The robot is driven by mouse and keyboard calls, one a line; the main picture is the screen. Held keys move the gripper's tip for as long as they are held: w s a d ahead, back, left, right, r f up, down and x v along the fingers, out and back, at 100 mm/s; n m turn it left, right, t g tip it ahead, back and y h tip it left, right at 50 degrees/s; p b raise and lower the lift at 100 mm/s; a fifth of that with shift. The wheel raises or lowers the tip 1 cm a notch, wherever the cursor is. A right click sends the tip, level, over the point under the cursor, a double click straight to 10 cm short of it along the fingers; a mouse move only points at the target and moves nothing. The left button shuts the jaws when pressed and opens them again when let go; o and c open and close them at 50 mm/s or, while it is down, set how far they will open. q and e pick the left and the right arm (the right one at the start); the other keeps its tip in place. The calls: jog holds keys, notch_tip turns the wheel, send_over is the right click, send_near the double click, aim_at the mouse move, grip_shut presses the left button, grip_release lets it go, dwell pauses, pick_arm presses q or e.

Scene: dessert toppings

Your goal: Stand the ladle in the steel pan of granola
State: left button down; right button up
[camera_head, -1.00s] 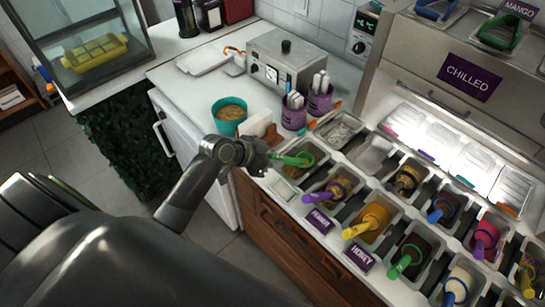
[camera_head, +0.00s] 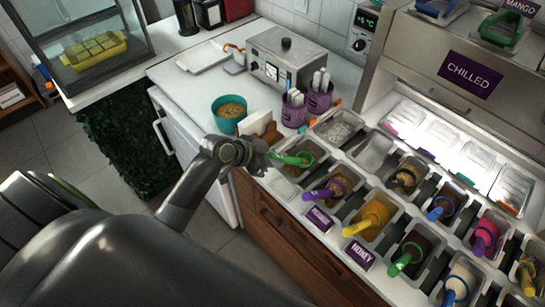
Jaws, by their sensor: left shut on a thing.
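The green ladle (camera_head: 297,159) lies almost level over the steel pan (camera_head: 318,152) at the near left end of the topping counter. Brown granola-like bits show in this pan below the ladle. My left gripper (camera_head: 269,159) is at the pan's left edge, shut on the ladle's left end. The fingers are small and dark, so the exact grip is hard to see. Whether the ladle touches the pan or its contents cannot be told. My right gripper is not in view.
More topping pans with coloured ladles, such as a yellow one (camera_head: 362,225), run to the right. Purple cups (camera_head: 294,115) with utensils stand behind the pan.

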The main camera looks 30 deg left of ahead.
pick_arm(q)
jog(key=shift+f+b, duration=0.65)
jog(key=shift+f, duration=0.25)
dwell(0.8)
jog(key=shift+f, duration=0.45)
dwell(0.4)
dwell(0.6)
jog(key=c, duration=0.7)
grip_release()
jog(key=shift+r, duration=0.1)
